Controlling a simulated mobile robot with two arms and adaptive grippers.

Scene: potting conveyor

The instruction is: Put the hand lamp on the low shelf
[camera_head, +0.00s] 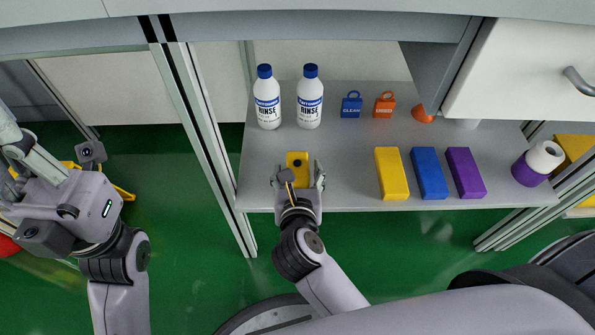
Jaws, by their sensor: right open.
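The hand lamp (297,160) appears as a yellow block-like body with a dark spot on top. It stands at the left front part of the grey low shelf (345,190). My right gripper (298,179) is open at the shelf's front edge, with one finger on each side of the lamp's near end. The lamp's near part is hidden by the gripper, and I cannot tell whether the fingers touch it. My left gripper (62,195) is at the far left, away from the shelf, and its jaws cannot be made out.
Two rinse bottles (267,103) (309,103) stand behind the lamp. A frame post (200,125) rises left.

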